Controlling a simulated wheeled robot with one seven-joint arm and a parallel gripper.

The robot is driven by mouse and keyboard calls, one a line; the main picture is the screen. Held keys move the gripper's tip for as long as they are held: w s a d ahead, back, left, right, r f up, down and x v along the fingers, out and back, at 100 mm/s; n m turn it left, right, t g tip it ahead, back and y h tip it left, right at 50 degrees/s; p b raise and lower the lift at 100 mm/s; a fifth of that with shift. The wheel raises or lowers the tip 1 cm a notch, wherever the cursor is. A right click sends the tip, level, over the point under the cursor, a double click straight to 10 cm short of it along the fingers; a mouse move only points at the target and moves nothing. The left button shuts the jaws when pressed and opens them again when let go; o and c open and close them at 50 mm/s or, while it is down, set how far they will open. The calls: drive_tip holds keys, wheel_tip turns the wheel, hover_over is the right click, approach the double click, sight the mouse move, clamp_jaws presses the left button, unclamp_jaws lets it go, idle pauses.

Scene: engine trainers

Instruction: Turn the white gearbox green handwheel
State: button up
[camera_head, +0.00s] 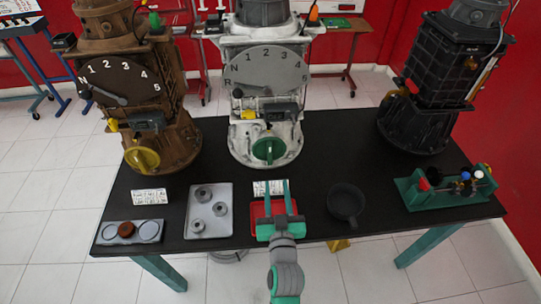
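The white gearbox (262,75) stands upright at the middle of the black table, with a grey numbered dial on its front. Its green handwheel (269,149) sits low on its front face, with a bar across the wheel. My gripper (278,188) is in front of the wheel, nearer to me, above a red tray. Its two green fingers point toward the gearbox and are apart, with nothing seen between them. The fingertips appear clear of the wheel.
A brown gearbox (143,95) with a yellow handwheel (142,160) stands left; a black gearbox (432,85) stands right. A grey tray (222,226), red tray (257,211), black pan (345,203) and green valve stand (448,190) occupy the table's near side.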

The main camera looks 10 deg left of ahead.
sight(270, 152)
drive_tip(key=x, duration=0.4)
drive_tip(key=r+x, duration=0.1)
drive_tip(key=x, duration=0.3)
drive_tip(key=a+x, duration=0.1)
drive_tip(key=x, duration=0.3)
drive_tip(key=shift+w+r, duration=0.2)
clamp_jaws()
